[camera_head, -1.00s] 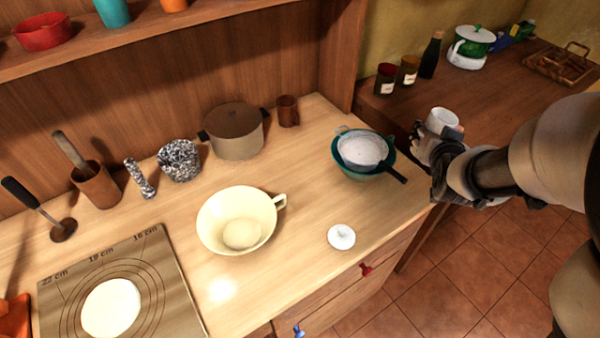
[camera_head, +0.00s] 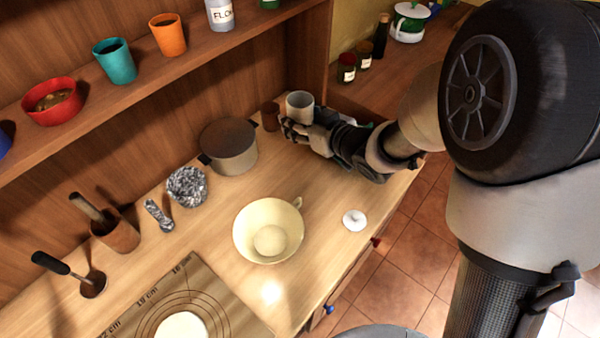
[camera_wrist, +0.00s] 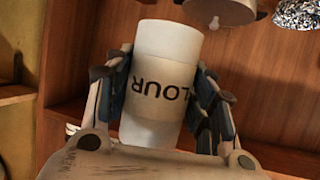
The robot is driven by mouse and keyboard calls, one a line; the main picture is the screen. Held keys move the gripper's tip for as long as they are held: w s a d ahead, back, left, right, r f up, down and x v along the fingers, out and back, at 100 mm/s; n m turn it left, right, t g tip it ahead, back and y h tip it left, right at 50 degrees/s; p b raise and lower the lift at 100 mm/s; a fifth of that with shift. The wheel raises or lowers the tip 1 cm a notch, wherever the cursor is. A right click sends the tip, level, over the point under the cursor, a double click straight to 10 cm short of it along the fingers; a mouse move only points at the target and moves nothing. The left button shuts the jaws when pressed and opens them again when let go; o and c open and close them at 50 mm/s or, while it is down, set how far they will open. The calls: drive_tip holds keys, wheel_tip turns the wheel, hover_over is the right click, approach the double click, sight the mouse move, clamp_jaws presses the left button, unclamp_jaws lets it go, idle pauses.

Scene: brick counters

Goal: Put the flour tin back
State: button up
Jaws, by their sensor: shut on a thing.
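My gripper (camera_head: 297,127) is shut on the white flour tin (camera_head: 300,102) and holds it near the back right of the counter, in front of the upright side board. In the wrist view the tin (camera_wrist: 167,52) sits between both fingers (camera_wrist: 166,85), and its black lettering, "LOUR", appears upside down. A white round lid with a knob (camera_head: 354,219) lies on the counter near the front edge. The shelf (camera_head: 130,100) above holds a greyish container (camera_head: 220,14) whose label starts "FLO".
A lidded pot (camera_head: 229,146) and a brown mug (camera_head: 270,116) stand left of the tin. A cream bowl (camera_head: 268,230) is mid-counter. The shelf also holds an orange cup (camera_head: 168,36), a teal cup (camera_head: 115,62) and a red bowl (camera_head: 52,102).

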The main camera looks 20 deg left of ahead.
wheel_tip(320, 180, down, 20)
drive_tip(key=b, duration=0.6)
drive_tip(key=shift+r, duration=0.15)
drive_tip(key=shift+f+b, duration=0.25)
drive_tip(key=shift+b, duration=0.15)
drive_tip(key=o, duration=0.9)
drive_tip(key=shift+o, duration=0.6)
drive_tip(key=shift+r, duration=0.15)
drive_tip(key=shift+s+d+r+p, duration=0.1)
drive_tip(key=shift+r+p, duration=0.1)
drive_tip(key=shift+p, duration=0.15)
drive_tip(key=p+v, duration=0.2)
drive_tip(key=v, duration=0.9)
drive_tip(key=shift+s+d, duration=0.25)
drive_tip(key=shift+s, duration=0.05)
